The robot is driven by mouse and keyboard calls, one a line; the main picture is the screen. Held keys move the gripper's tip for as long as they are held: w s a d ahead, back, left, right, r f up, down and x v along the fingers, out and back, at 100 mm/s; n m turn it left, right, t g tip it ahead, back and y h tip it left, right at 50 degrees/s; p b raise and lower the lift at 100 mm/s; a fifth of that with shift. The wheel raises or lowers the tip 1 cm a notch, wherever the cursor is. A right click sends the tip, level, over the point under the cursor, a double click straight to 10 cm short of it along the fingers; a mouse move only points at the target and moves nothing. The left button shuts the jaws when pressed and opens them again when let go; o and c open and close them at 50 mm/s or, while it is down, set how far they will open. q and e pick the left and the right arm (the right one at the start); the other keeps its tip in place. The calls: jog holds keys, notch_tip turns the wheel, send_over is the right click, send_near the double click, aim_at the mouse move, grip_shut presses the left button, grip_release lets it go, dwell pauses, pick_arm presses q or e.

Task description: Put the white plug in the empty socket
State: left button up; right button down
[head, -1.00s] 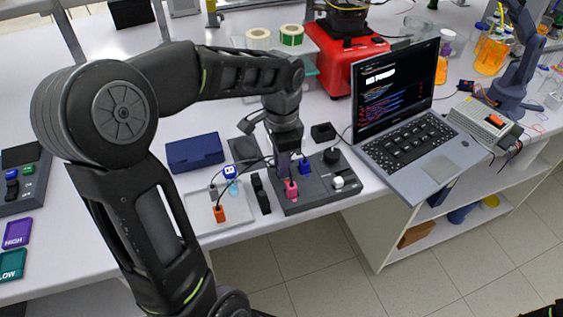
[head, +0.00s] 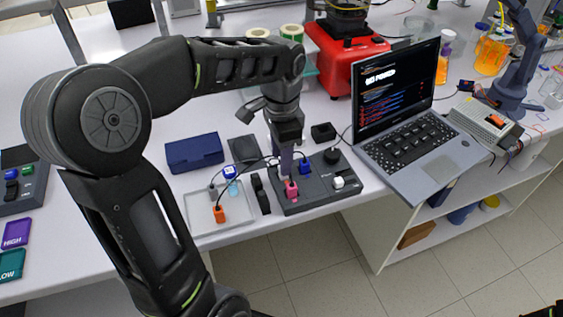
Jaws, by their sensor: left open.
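My left gripper (head: 287,170) comes down over the dark grey socket box (head: 318,202), just behind the pink plug (head: 291,191). It is open; I see nothing held between its fingers, though they are small here. A small white piece (head: 338,182), which looks like the white plug, sits on the right front of the box, to the right of the gripper. A blue plug (head: 306,168) stands on the box behind the pink one. I cannot make out the empty socket; the gripper hides part of the box. My right gripper is not in view.
A shallow tray (head: 242,219) left of the box holds an orange plug (head: 219,213) with a dark cable. A laptop (head: 420,150) stands close on the right. A blue case (head: 194,152) lies behind the tray. The table's front edge runs near the box.

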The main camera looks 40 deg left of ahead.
pick_arm(q)
notch_tip(320, 180, up, 5)
jog(key=shift+r, duration=0.1)
dwell(1.0)
